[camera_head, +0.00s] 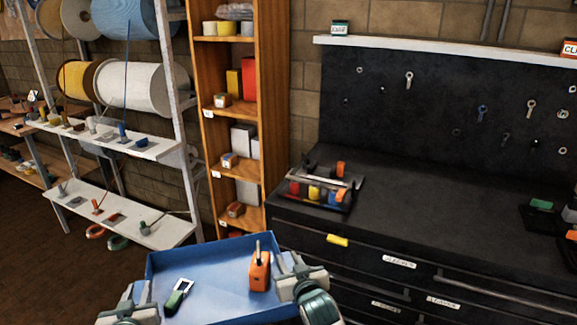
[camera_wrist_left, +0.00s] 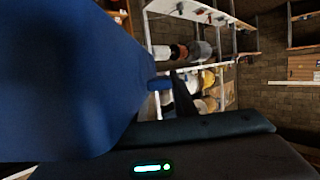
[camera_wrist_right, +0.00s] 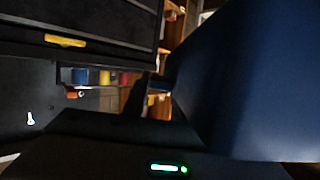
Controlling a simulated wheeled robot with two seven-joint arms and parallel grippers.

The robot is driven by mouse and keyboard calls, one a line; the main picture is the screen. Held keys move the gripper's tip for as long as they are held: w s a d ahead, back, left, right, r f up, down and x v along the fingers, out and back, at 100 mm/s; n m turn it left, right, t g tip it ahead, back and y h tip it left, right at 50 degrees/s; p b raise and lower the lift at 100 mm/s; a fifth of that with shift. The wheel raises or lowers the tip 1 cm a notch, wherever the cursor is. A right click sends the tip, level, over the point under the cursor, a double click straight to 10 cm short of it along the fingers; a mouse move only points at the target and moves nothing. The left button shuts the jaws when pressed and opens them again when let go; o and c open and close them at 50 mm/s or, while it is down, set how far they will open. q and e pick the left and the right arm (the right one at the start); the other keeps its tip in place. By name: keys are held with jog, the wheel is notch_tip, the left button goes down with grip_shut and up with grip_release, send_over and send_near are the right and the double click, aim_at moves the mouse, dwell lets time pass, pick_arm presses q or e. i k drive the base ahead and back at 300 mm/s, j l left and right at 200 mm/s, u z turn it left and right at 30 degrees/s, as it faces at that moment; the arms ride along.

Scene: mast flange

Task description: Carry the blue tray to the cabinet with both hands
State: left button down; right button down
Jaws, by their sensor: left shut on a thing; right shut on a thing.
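The blue tray (camera_head: 215,262) is at the bottom of the head view, held in front of me. In it lie a green item with a pale loop (camera_head: 178,297) and an orange block-shaped item (camera_head: 259,272) with a rod standing up. My left gripper (camera_head: 140,296) is shut on the tray's left side. My right gripper (camera_head: 290,264) is shut on its right side. The tray's blue surface fills much of the left wrist view (camera_wrist_left: 60,80) and the right wrist view (camera_wrist_right: 260,80). The black cabinet (camera_head: 420,195) with labelled drawers stands ahead to the right.
On the cabinet top sits a holder with coloured items (camera_head: 318,192); dark trays (camera_head: 540,215) lie at the right, with clear room between. A wooden shelf (camera_head: 235,120) stands left of the cabinet. A white rack with cable spools (camera_head: 140,85) is further left.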

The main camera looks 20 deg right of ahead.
aim_at(439, 208)
jog(key=k+z, duration=0.1)
jog(key=z, duration=0.35)
jog(key=l+z, duration=0.15)
jog(key=z, duration=0.35)
jog(key=k+l+z, duration=0.1)
jog(key=z, duration=0.35)
